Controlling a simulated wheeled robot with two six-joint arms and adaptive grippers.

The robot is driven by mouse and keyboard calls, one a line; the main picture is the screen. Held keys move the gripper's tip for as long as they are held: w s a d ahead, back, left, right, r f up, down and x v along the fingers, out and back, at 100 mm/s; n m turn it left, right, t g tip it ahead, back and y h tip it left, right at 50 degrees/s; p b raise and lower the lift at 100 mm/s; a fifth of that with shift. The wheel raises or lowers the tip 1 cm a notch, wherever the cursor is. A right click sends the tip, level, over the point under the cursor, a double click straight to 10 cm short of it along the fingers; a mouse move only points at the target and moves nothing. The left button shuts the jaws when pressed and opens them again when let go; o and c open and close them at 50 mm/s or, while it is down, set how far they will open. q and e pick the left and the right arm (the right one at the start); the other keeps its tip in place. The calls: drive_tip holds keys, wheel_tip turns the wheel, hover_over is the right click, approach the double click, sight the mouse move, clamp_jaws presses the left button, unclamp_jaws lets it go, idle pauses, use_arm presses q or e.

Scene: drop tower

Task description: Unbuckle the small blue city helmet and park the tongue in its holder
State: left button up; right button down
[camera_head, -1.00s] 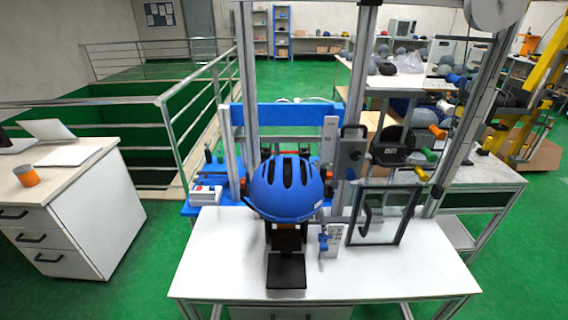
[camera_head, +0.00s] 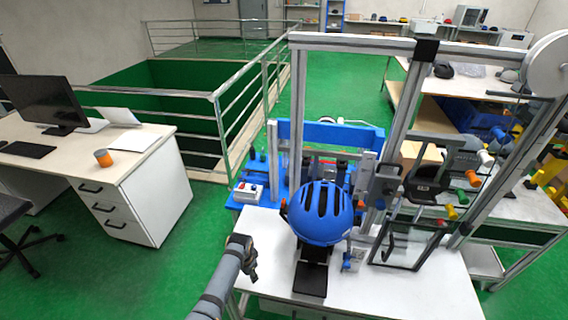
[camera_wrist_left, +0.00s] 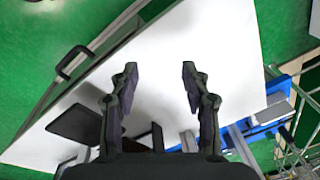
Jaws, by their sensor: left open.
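The blue helmet (camera_head: 320,213) sits on a black stand (camera_head: 310,278) on the white table in the head view. Its buckle and tongue are too small or hidden to make out. A small blue fixture with a white plate (camera_head: 347,262) stands just right of the stand. My left gripper (camera_head: 248,258) is at the table's left edge, left of the helmet and apart from it. In the left wrist view its two fingers (camera_wrist_left: 159,80) are spread and empty over the bare white tabletop (camera_wrist_left: 225,40). The helmet is not recognizable in that view. My right gripper is not in view.
A tall metal frame (camera_head: 398,105) and a glass-panelled door (camera_head: 408,243) stand right of the helmet. A blue bench frame (camera_head: 325,134) is behind it. A drawer cabinet (camera_head: 150,205) with an orange cup (camera_head: 103,158) is at left. The tabletop's front right is clear.

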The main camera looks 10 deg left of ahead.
use_arm(q)
drive_tip(key=w+d+r+m+p, duration=0.25)
drive_tip(key=w+r, duration=0.35)
drive_tip(key=r, duration=0.5)
drive_tip(key=w+d+r+m+p, duration=0.1)
drive_tip(key=w+d+r+m, duration=0.2)
drive_tip(key=w+r, duration=0.55)
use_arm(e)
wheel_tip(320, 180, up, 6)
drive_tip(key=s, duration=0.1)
use_arm(q)
drive_tip(key=m+g, duration=0.2)
drive_tip(key=m, duration=0.4)
approach(283, 200)
wheel_tip(283, 200, down, 10)
drive_tip(key=b, duration=0.9)
drive_tip(key=shift+s+a+r, duration=0.1)
drive_tip(key=shift+r, duration=0.1)
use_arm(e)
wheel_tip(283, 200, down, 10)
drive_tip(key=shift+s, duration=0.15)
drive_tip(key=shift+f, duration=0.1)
use_arm(q)
drive_tip(key=c, duration=0.8)
drive_tip(key=shift+c, duration=0.2)
drive_tip(key=shift+r, duration=0.15)
